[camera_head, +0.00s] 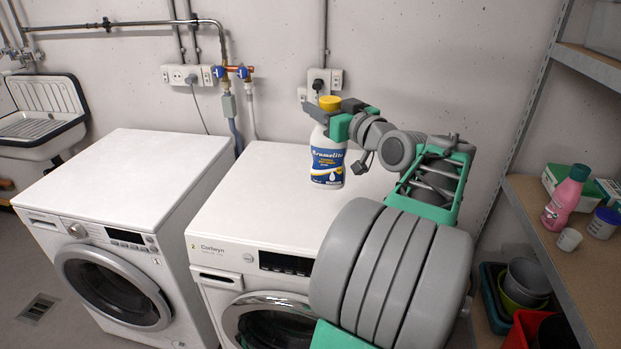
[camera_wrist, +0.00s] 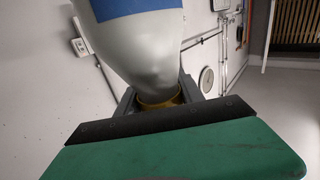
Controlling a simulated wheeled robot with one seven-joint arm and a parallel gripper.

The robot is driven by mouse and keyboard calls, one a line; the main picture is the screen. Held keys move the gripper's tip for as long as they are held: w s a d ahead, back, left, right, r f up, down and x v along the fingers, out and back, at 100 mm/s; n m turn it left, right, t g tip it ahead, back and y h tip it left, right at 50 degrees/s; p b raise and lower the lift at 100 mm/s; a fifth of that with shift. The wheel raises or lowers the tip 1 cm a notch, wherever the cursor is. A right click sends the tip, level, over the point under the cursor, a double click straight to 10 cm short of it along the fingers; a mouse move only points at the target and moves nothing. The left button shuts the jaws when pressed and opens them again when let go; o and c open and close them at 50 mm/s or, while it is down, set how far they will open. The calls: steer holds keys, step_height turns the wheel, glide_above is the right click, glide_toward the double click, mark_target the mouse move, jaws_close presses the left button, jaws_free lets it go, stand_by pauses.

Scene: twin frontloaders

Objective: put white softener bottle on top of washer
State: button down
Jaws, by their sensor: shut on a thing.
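The white softener bottle (camera_head: 328,150) has a yellow cap and a blue label. It is upright over the top of the right washer (camera_head: 262,178), towards the back. I cannot tell whether its base touches the washer top or is slightly above it.
A left washer (camera_head: 125,178) stands beside the right one, its top clear. A sink (camera_head: 40,115) is at the far left. At right, a shelf (camera_head: 575,262) holds a pink bottle (camera_head: 566,197) and small containers. Sockets and pipes line the back wall.

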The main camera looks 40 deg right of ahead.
steer(key=w+d+f+p, duration=0.2)
steer(key=w+d+f, duration=0.7)
steer(key=f, duration=0.3)
steer(key=shift+w+d+f+p, duration=0.25)
steer(key=shift+w+f+p, duration=0.05)
steer(key=shift+w, duration=0.3)
steer(key=shift+f, duration=0.2)
steer(key=c, duration=0.7)
jaws_free()
steer(key=shift+f, duration=0.1)
steer(key=shift+c, duration=0.2)
steer(key=s+a+b, duration=0.1)
steer(key=s+b, duration=0.1)
steer(key=s, duration=1)
steer(key=shift+a, duration=0.25)
